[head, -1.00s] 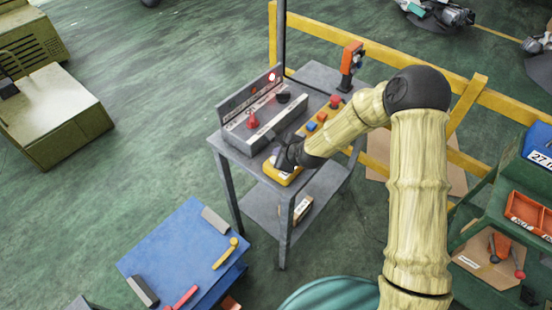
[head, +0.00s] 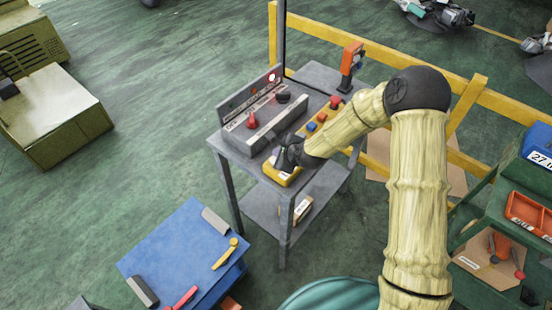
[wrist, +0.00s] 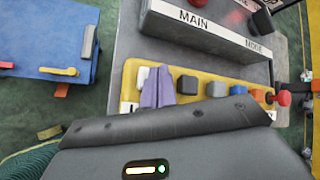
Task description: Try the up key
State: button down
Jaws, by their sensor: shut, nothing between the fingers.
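A yellow key panel (wrist: 133,72) lies on the grey stand, and its near end (head: 281,179) shows in the head view. In the wrist view a row of keys runs along it: a white key (wrist: 142,76), grey keys (wrist: 187,84) (wrist: 214,87), a blue key (wrist: 236,89) and an orange key (wrist: 259,95). My gripper (wrist: 157,86) is shut and empty, its lavender fingers over the panel between the white key and the first grey key. I cannot tell whether it touches a key. No up mark is readable; my wrist hides the panel's lower part.
A grey box (head: 262,120) marked MAIN, with a red knob (head: 252,121) and a black knob (head: 283,96), stands beside the panel. A red button (wrist: 283,98) is at the panel's far end. A yellow rail (head: 380,53) runs behind. A blue table (head: 170,250) stands front left.

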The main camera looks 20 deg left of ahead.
jog(key=shift+f, duration=0.1)
dwell(0.5)
jog(key=shift+f+b, duration=0.35)
jog(key=shift+b, duration=0.1)
jog(key=shift+f+b, duration=0.55)
jog(key=shift+f, duration=0.1)
dwell(0.8)
jog(key=shift+r, duration=0.1)
jog(key=shift+r+p, duration=0.7)
jog(key=shift+r, duration=0.3)
jog(key=shift+r, duration=0.1)
jog(key=shift+r+p, duration=1.6)
jog(key=shift+r, duration=0.85)
